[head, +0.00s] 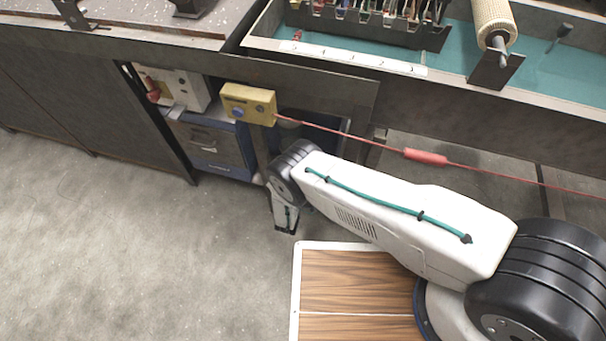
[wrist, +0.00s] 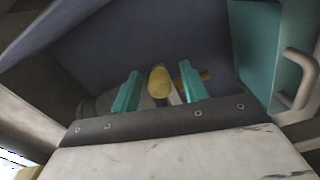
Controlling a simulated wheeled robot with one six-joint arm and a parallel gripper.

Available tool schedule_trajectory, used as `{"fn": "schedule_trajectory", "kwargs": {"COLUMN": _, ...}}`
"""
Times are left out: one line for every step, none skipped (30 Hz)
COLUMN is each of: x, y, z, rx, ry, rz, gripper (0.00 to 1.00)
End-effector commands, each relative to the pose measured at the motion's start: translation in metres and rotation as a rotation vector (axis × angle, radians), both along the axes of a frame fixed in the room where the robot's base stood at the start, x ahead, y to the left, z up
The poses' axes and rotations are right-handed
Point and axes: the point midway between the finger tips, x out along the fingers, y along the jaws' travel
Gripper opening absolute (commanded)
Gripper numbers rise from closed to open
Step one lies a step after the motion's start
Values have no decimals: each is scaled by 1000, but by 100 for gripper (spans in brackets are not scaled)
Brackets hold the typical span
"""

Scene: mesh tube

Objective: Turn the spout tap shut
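In the wrist view, a rounded yellow, brass-like knob (wrist: 159,82) shows between the two teal fingers of my gripper (wrist: 159,70). I take it to be part of the spout tap. A short orange-brown piece (wrist: 193,76) shows just right of it, partly behind the right finger. My gripper is open, with a visible gap on each side of the knob; I cannot tell how far beyond the fingertips it lies. In the head view, my arm reaches down beside the bench opening; the fingers and the tap are hidden there.
A yellow box (head: 248,104) with a blue button stands under the bench, and a red cord (head: 340,133) runs from it across above my arm. A blue-grey cabinet (head: 212,146) stands left. In the wrist view, a teal panel (wrist: 262,50) with a grey handle (wrist: 298,80) is close on the right.

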Motion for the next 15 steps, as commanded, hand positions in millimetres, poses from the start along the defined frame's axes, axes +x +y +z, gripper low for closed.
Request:
{"fn": "schedule_trajectory", "kwargs": {"x": -1, "y": 0, "z": 0, "rx": -1, "ry": 1, "rz": 1, "gripper": 44}}
{"fn": "schedule_trajectory", "kwargs": {"x": -1, "y": 0, "z": -1, "rx": -2, "ry": 1, "rz": 1, "gripper": 44}}
{"fn": "schedule_trajectory", "kwargs": {"x": -1, "y": 0, "z": -1, "rx": -2, "ry": 1, "rz": 1, "gripper": 44}}
{"fn": "schedule_trajectory", "kwargs": {"x": -1, "y": -1, "z": -1, "rx": -2, "ry": 1, "rz": 1, "gripper": 44}}
{"fn": "schedule_trajectory", "kwargs": {"x": -1, "y": -1, "z": -1, "rx": -3, "ry": 1, "rz": 1, "gripper": 44}}
{"fn": "schedule_trajectory", "kwargs": {"x": -2, "y": -1, "z": -1, "rx": -3, "ry": 1, "rz": 1, "gripper": 44}}
{"fn": "schedule_trajectory", "kwargs": {"x": -3, "y": 0, "z": -1, "rx": -3, "ry": 1, "rz": 1, "gripper": 44}}
{"fn": "schedule_trajectory", "kwargs": {"x": -5, "y": 0, "z": -1, "rx": -4, "ry": 1, "rz": 2, "gripper": 44}}
{"fn": "schedule_trajectory", "kwargs": {"x": -8, "y": 2, "z": -1, "rx": -4, "ry": 1, "rz": 3, "gripper": 44}}
{"fn": "schedule_trajectory", "kwargs": {"x": -11, "y": 3, "z": -1, "rx": -4, "ry": 2, "rz": 4, "gripper": 44}}
{"fn": "schedule_trajectory", "kwargs": {"x": -15, "y": 4, "z": -1, "rx": -4, "ry": 2, "rz": 4, "gripper": 44}}
{"fn": "schedule_trajectory", "kwargs": {"x": -21, "y": 6, "z": -1, "rx": -4, "ry": 2, "rz": 4, "gripper": 44}}
{"fn": "schedule_trajectory", "kwargs": {"x": -27, "y": 7, "z": -1, "rx": -3, "ry": 3, "rz": 6, "gripper": 44}}
{"fn": "schedule_trajectory", "kwargs": {"x": -32, "y": 8, "z": -1, "rx": -4, "ry": 3, "rz": 7, "gripper": 44}}
{"fn": "schedule_trajectory", "kwargs": {"x": -39, "y": 10, "z": -1, "rx": -3, "ry": 3, "rz": 6, "gripper": 44}}
